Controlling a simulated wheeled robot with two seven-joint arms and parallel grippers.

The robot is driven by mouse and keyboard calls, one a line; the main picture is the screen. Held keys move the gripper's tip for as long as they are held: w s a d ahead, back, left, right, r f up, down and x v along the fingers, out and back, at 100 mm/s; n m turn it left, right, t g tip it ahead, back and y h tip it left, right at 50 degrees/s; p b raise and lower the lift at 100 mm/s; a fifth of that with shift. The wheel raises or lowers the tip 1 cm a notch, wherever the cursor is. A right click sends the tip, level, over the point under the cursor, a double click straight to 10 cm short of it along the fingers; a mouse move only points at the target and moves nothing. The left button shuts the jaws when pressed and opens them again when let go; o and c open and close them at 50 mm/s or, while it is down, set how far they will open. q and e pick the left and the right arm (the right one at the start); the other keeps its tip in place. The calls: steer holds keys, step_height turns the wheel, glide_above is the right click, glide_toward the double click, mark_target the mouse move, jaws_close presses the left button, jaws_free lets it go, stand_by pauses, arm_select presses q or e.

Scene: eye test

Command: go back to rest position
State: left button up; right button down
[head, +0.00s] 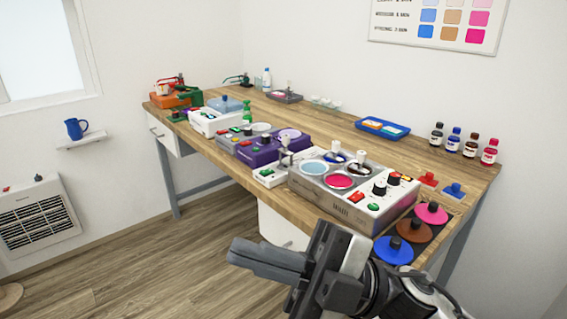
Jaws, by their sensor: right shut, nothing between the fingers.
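My right gripper (268,259) is in the lower middle of the head view, in front of the workbench (301,211) and above the floor. Its dark fingers point left and lie together, with nothing held between them. It is apart from the bench and from the things on it. My right arm comes in from the lower right corner. My left gripper is not in view.
Close to my right arm, blue (393,251), brown (412,232) and pink (431,213) discs lie at the bench's near end. A machine with round basins (341,203) stands beside them. Several bottles (454,141) stand behind.

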steer(key=w+d+f+m+t+h, duration=0.45)
steer(key=f+m+t+h, duration=0.35)
steer(key=m, duration=0.4)
steer(key=w+d+f+m+t+h, duration=0.4)
steer(key=d+f+m+t+h, duration=0.2)
steer(key=f+m+t, duration=0.5)
steer(key=s+d+f+m+g+h, duration=0.2)
steer(key=s+f, duration=0.3)
steer(key=f, duration=0.4)
steer(key=s+d+f+m+g+h, duration=0.3)
steer(key=s+d+f+g+h, duration=0.1)
steer(key=f, duration=0.5)
steer(key=shift+s+d+f+m+g, duration=0.35)
steer(key=shift+s+g, duration=0.45)
steer(key=shift+s, duration=0.3)
steer(key=shift+r, duration=0.1)
stand_by(2.7)
